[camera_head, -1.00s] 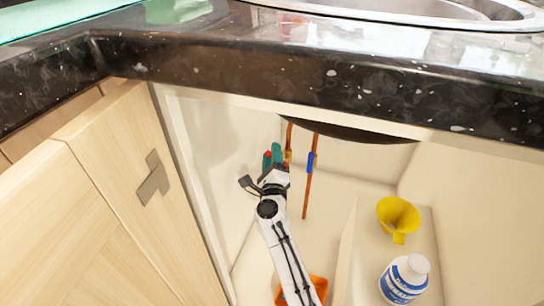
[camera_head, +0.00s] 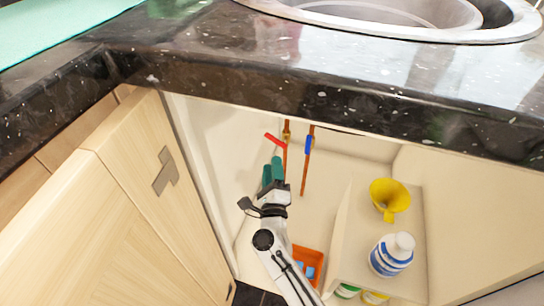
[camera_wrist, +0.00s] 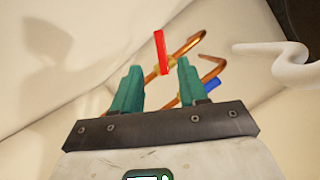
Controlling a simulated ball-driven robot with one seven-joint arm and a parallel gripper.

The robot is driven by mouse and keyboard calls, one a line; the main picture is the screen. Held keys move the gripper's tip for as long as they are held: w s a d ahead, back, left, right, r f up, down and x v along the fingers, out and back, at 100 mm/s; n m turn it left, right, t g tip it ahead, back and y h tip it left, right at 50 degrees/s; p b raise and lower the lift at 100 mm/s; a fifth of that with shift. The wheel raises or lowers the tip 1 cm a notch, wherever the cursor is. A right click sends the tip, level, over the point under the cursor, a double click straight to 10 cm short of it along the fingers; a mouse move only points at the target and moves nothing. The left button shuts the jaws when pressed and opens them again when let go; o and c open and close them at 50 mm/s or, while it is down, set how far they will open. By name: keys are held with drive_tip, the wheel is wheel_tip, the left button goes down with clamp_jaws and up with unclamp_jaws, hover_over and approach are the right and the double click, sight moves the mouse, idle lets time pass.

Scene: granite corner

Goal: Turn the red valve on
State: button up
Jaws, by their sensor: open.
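The red valve (camera_head: 275,140) has a bar handle on a copper pipe at the back of the cabinet under the sink. In the head view the handle slants down to the right. In the wrist view the red handle (camera_wrist: 161,52) stands nearly upright, in the gap between and beyond the fingertips. My gripper (camera_head: 273,165) has green fingers and is open, just below and in front of the handle. In the wrist view my gripper (camera_wrist: 158,70) has nothing between its fingers that I can see it touching.
A blue valve handle (camera_head: 308,145) sits on the copper pipe just right. An orange bin (camera_head: 316,258) stands on the cabinet floor. A yellow funnel (camera_head: 386,193) and a white bottle (camera_head: 391,254) are at the right. The granite edge (camera_head: 300,92) overhangs; an open door (camera_head: 125,200) is left.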

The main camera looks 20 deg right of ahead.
sight(272, 140)
drive_tip(key=shift+s, duration=0.1)
drive_tip(key=b+x, duration=0.3)
drive_tip(key=x, duration=0.6)
idle(0.7)
clamp_jaws()
idle(0.3)
